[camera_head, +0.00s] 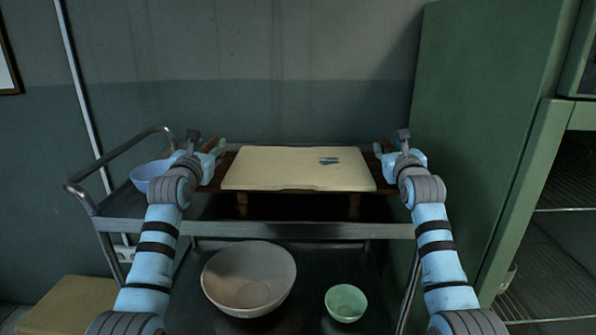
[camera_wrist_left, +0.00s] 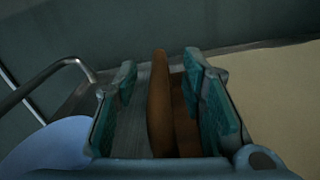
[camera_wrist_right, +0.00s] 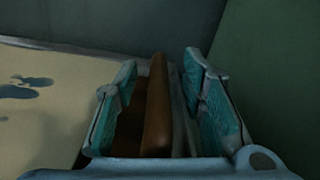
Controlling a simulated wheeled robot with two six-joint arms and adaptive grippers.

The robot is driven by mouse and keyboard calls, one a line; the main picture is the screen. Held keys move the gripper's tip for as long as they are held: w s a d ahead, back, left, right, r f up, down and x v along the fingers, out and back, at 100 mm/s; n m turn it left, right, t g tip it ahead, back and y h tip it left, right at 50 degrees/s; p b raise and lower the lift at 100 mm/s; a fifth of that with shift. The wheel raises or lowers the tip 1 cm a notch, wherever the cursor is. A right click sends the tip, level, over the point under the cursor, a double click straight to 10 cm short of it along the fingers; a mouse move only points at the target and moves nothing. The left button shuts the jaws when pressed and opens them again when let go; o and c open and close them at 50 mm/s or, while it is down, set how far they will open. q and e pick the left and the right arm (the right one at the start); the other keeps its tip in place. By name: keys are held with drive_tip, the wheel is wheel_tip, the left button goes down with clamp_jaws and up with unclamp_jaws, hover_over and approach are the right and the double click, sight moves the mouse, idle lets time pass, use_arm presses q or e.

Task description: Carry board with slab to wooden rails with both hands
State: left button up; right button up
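A pale, flat slab (camera_head: 290,168) lies on a dark brown wooden board (camera_head: 223,170) on the metal cart. My left gripper (camera_head: 213,152) is at the board's left end. In the left wrist view, its teal fingers (camera_wrist_left: 160,95) stand apart around a brown wooden handle (camera_wrist_left: 160,105), with a gap on the left. My right gripper (camera_head: 386,150) is at the right end; its fingers (camera_wrist_right: 160,95) stand apart around another handle (camera_wrist_right: 157,110), with a gap on the right.
A blue bowl (camera_head: 148,176) sits at the cart's left. A large pale bowl (camera_head: 249,280) and a green bowl (camera_head: 345,302) stand on the lower shelf. A green cabinet (camera_head: 480,100) is close on the right. The cart's handle rail (camera_head: 120,155) rises at the left.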

use_arm(q)
drive_tip(key=shift+w, duration=0.45)
use_arm(e)
drive_tip(key=shift+w, duration=0.45)
use_arm(q)
drive_tip(key=shift+s, duration=0.1)
use_arm(e)
drive_tip(key=shift+s, duration=0.1)
use_arm(q)
clamp_jaws()
use_arm(e)
clamp_jaws()
